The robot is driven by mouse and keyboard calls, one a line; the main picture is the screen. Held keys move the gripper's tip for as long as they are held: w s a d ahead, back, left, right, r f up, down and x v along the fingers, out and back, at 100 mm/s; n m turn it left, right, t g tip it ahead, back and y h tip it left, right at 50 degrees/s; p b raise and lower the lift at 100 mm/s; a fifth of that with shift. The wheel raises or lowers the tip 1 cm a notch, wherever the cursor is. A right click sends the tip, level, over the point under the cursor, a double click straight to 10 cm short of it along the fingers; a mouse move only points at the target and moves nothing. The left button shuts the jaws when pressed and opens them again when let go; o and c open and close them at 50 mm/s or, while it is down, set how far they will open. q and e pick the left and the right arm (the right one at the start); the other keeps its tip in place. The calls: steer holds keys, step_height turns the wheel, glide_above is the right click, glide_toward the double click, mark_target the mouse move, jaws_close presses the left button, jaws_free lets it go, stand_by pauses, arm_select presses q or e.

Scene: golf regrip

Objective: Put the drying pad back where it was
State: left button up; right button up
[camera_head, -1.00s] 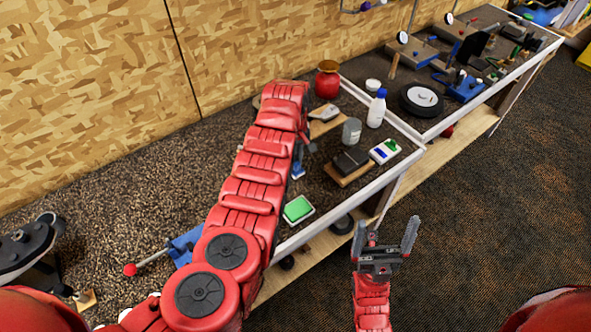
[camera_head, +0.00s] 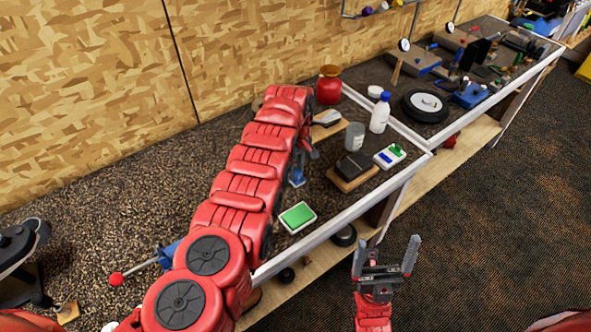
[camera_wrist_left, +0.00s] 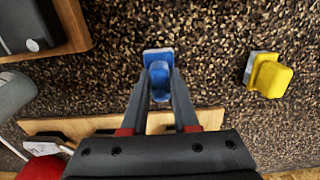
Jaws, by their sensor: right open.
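A small blue pad with a raised blue grip, which I take for the drying pad (camera_wrist_left: 157,56), sits at the fingertips of my left gripper (camera_wrist_left: 158,80) in the left wrist view. The fingers close on the grip from both sides. In the head view the blue pad (camera_head: 297,178) shows just above the bench top, beside the forearm, and the left gripper is mostly hidden by that arm. I cannot tell whether the pad touches the bench. My right gripper (camera_head: 386,250) is open and empty, in front of the bench.
A green pad in a white tray (camera_head: 297,217) lies near the front edge. A black block on wood (camera_head: 352,167), a grey can (camera_head: 354,136) and a white bottle (camera_head: 379,113) stand to the right. A yellow block (camera_wrist_left: 268,76) lies on speckled bench top with bare room around it.

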mark_target(296, 169)
arm_select(q)
steer(key=o, duration=0.3)
steer(key=shift+o, duration=0.2)
steer(key=shift+r, duration=0.25)
step_height(296, 169, up, 12)
steer(key=b, duration=0.3)
steer(key=shift+b, duration=0.35)
steer(key=shift+f, duration=0.1)
